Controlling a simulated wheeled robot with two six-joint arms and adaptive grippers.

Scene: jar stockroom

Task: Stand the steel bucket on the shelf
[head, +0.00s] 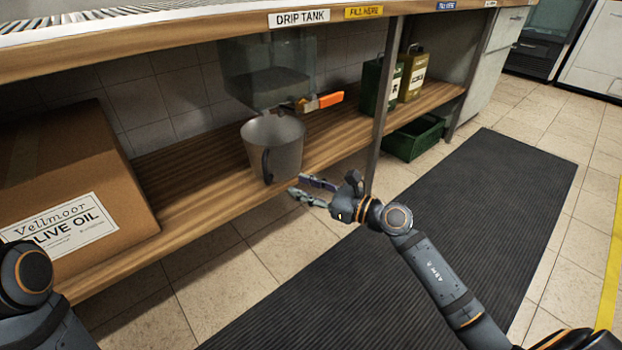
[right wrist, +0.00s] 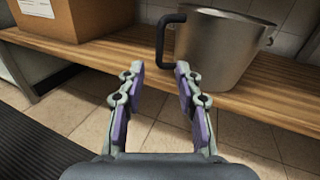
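The steel bucket (head: 272,146) stands upright on the wooden lower shelf (head: 200,186), near its front edge and below the drip tank (head: 268,72). Its dark handle faces the front. In the right wrist view the bucket (right wrist: 222,50) is at the upper right, with the black handle (right wrist: 162,42) on its left side. My right gripper (head: 308,188) is open and empty, just in front of the shelf edge and right of the bucket, apart from it. In the right wrist view its fingers (right wrist: 160,90) are spread with nothing between them. My left gripper is out of view; only part of my left arm shows.
A large cardboard box (head: 60,165) fills the shelf's left. A post (head: 384,110) stands to the right, with green (head: 380,84) and yellow (head: 412,74) cans behind.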

